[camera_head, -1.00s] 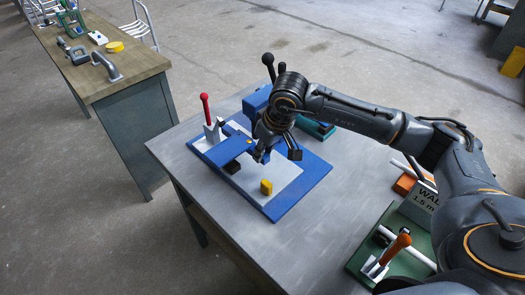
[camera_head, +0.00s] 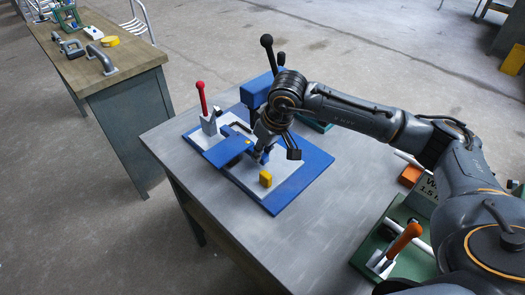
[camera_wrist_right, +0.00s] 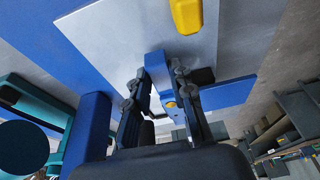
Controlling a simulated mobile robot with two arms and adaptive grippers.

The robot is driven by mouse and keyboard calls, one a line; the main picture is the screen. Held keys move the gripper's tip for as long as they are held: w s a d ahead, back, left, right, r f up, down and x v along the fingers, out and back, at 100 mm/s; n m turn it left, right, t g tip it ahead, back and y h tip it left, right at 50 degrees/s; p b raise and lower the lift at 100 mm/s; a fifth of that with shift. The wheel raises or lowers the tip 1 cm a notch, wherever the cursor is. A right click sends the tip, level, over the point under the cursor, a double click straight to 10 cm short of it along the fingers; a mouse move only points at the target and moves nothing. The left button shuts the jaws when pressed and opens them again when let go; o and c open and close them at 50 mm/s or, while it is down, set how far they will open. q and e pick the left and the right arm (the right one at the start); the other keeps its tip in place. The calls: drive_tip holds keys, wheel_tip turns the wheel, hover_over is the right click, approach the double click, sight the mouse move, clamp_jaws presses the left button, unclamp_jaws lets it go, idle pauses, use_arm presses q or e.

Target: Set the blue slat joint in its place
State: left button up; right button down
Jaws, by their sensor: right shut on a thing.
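The blue slat joint (camera_head: 225,151) is a flat blue bar with a small yellow dot near its right end. It lies level over the grey panel of the blue fixture plate (camera_head: 287,199). My right gripper (camera_head: 262,156) is shut on its right end, low over the plate. In the right wrist view the fingers (camera_wrist_right: 161,98) straddle a blue part of the joint (camera_wrist_right: 157,68). Whether the joint's underside touches the fixture is hidden. My left gripper is in neither view.
A red-handled clamp (camera_head: 202,98) stands at the fixture's left, and a blue block (camera_head: 257,91) at its back. A yellow block (camera_head: 265,179) sits in front of the gripper. A green fixture with an orange-handled clamp (camera_head: 404,241) is at lower right. The table's front is clear.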

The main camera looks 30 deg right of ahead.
idle(0.5)
drive_tip(key=shift+b, duration=0.4)
drive_tip(key=shift+f+b, duration=0.1)
drive_tip(key=shift+b, duration=0.2)
drive_tip(key=shift+d, duration=0.15)
idle(0.5)
drive_tip(key=shift+w+d+b, duration=0.25)
drive_tip(key=shift+d, duration=0.4)
drive_tip(key=shift+w+d+b, duration=0.25)
drive_tip(key=shift+d, duration=0.4)
drive_tip(key=shift+w+d+b, duration=0.25)
drive_tip(key=shift+d, duration=0.4)
drive_tip(key=shift+w, duration=0.2)
drive_tip(key=shift+w+a, duration=0.15)
drive_tip(key=shift+w, duration=0.05)
